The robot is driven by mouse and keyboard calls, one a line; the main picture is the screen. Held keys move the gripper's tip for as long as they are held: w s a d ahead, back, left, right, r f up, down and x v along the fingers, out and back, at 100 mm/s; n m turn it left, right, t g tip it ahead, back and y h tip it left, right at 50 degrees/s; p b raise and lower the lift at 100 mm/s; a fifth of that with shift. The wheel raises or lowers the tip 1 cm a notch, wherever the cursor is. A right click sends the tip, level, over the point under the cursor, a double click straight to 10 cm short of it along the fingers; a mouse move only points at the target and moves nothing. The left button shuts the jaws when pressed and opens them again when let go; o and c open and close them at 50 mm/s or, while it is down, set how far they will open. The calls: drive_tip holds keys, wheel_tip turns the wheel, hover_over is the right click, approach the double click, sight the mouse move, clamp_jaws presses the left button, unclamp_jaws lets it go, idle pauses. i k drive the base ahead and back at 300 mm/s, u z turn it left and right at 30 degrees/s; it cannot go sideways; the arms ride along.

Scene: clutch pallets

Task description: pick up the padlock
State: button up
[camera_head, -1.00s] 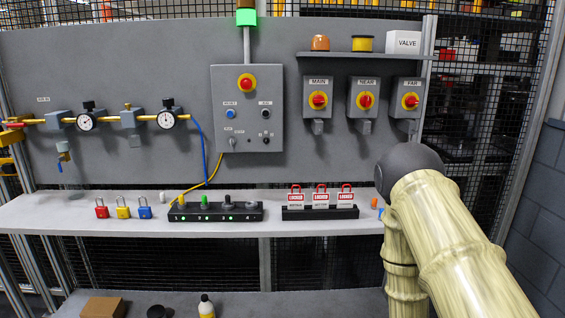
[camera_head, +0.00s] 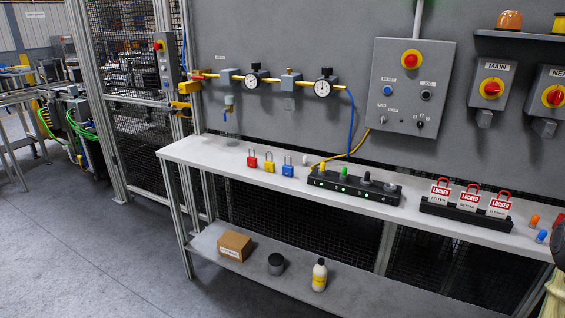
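Three small padlocks stand in a row on the light bench top (camera_head: 215,152), left of the black charging strip: a red padlock (camera_head: 252,162), a yellow padlock (camera_head: 269,165) and a blue padlock (camera_head: 288,170). Their shackles point up. Which one the task means cannot be told. A thin strip of my arm shows at the right edge of the head view. My gripper is outside the view, and nothing of mine touches the padlocks.
The black strip (camera_head: 352,187) with several knobs and a rack (camera_head: 465,217) of red-and-white LOCKED tags stand on the bench. A box (camera_head: 235,246), dark jar (camera_head: 276,264) and bottle (camera_head: 319,275) are on the lower shelf (camera_head: 350,290). Open floor (camera_head: 90,260) lies left.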

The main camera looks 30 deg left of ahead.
sight(270, 166)
drive_tip(key=z, duration=1.45)
drive_tip(key=i, duration=0.65)
drive_tip(key=u, duration=2.8)
